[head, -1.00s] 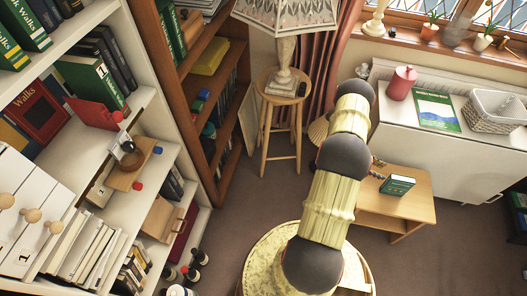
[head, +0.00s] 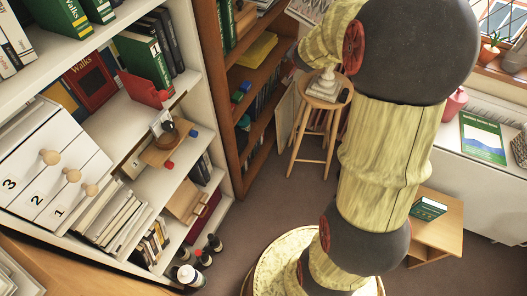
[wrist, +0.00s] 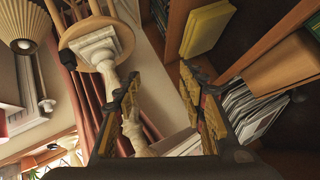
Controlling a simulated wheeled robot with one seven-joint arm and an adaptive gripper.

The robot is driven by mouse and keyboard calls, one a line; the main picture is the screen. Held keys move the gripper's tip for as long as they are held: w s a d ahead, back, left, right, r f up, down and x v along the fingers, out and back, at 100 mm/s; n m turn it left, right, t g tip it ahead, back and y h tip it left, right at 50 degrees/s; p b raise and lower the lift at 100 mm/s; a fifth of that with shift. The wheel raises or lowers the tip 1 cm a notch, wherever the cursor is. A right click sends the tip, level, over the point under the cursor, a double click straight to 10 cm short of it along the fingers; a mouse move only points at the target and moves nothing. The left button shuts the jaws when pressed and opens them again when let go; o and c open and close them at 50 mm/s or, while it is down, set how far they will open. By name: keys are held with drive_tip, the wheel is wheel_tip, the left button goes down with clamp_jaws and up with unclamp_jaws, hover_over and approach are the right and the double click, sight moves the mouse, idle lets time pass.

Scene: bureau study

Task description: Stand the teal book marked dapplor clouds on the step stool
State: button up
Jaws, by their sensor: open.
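A small teal book (head: 428,208) is on the wooden step stool (head: 445,232) at the right of the head view. Its cover lettering is too small to read, and I cannot tell for sure whether it stands or lies. My arm passes just left of it and hides part of the stool. My gripper (wrist: 160,105) is open in the wrist view, with nothing between its fingers. It is far from the book, facing the lamp table and brown bookcase; in the head view I cannot make it out.
A round wooden table (head: 325,92) with a pale lamp base stands beside the brown bookcase (head: 240,130). A yellow book (wrist: 207,30) lies on that bookcase. A white bookcase (head: 105,155) fills the left. A white cabinet (head: 480,180) is at right. Carpet (head: 290,200) is open in the middle.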

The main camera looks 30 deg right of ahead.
drive_tip(key=s+a+r+n+y, duration=0.2)
drive_tip(key=s+a+r, duration=0.1)
drive_tip(key=a, duration=0.5)
drive_tip(key=s+a+r+n+y, duration=0.1)
drive_tip(key=s+a+r+n, duration=0.15)
drive_tip(key=a, duration=0.45)
drive_tip(key=s+a+r+n+y, duration=0.2)
drive_tip(key=s+a+r, duration=0.15)
drive_tip(key=a, duration=0.45)
drive_tip(key=s+a+f+n+g, duration=0.1)
drive_tip(key=s+a+n, duration=0.2)
drive_tip(key=s, duration=0.8)
drive_tip(key=s+a+f+n+g, duration=0.1)
drive_tip(key=s+a, duration=0.4)
drive_tip(key=s, duration=0.6)
drive_tip(key=shift+s+a+n+g, duration=0.4)
drive_tip(key=shift+n+g, duration=0.2)
drive_tip(key=shift+n, duration=0.45)
drive_tip(key=shift+o, duration=0.2)
drive_tip(key=shift+w, duration=0.1)
